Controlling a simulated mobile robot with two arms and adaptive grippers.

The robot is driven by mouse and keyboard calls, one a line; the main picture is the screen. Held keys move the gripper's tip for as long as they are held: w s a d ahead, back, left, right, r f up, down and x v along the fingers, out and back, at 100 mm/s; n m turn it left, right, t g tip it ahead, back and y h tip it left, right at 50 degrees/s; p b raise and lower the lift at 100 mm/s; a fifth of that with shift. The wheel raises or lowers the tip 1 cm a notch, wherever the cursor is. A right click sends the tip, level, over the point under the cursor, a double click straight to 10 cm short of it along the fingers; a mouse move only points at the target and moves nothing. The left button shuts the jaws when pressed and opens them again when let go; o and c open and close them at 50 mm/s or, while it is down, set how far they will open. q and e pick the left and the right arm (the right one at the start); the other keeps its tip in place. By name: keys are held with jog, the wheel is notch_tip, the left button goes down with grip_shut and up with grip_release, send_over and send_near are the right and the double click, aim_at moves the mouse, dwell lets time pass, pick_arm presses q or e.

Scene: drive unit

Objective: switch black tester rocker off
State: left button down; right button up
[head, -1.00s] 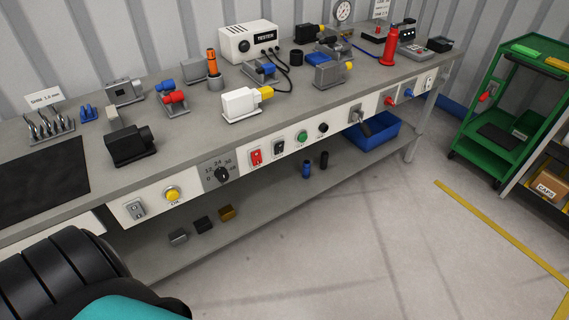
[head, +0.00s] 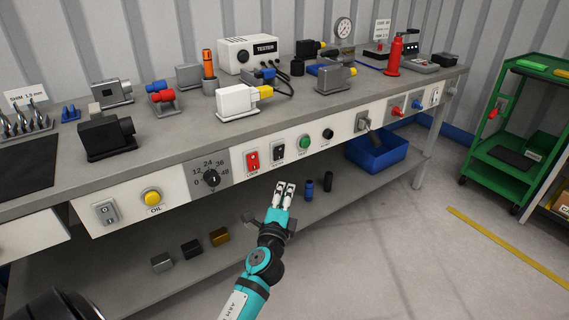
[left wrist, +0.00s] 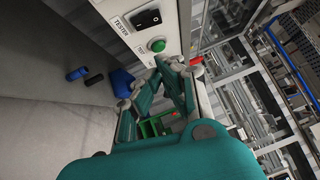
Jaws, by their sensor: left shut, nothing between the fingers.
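The black tester rocker (head: 278,149) is set in the white front panel of the bench, between a red rocker and a green button. It also shows in the left wrist view (left wrist: 146,18), beside the label TESTER. My left gripper (head: 284,186) is shut and empty. It is in front of the panel, below the black rocker in the head view and apart from it. In the left wrist view the gripper fingers (left wrist: 168,64) come together just below the green button (left wrist: 158,45). My right gripper is not in view.
A blue bin (head: 376,152) stands on the lower shelf. The floor in front is clear.

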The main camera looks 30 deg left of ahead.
aim_at(279, 153)
pick_arm(q)
jog(key=shift+s+a+x, duration=0.2)
jog(key=shift+a+x, duration=0.25)
jog(key=shift+x, duration=1.7)
jog(key=shift+s+a+x, duration=0.15)
jog(key=shift+a+x, duration=0.25)
jog(key=shift+x, duration=1.75)
jog(key=shift+s+a+x, duration=0.2)
jog(key=shift+a+x, duration=0.25)
jog(key=shift+x, duration=1.7)
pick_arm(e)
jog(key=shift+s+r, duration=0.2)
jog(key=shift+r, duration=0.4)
pick_arm(q)
jog(key=shift+r, duration=0.2)
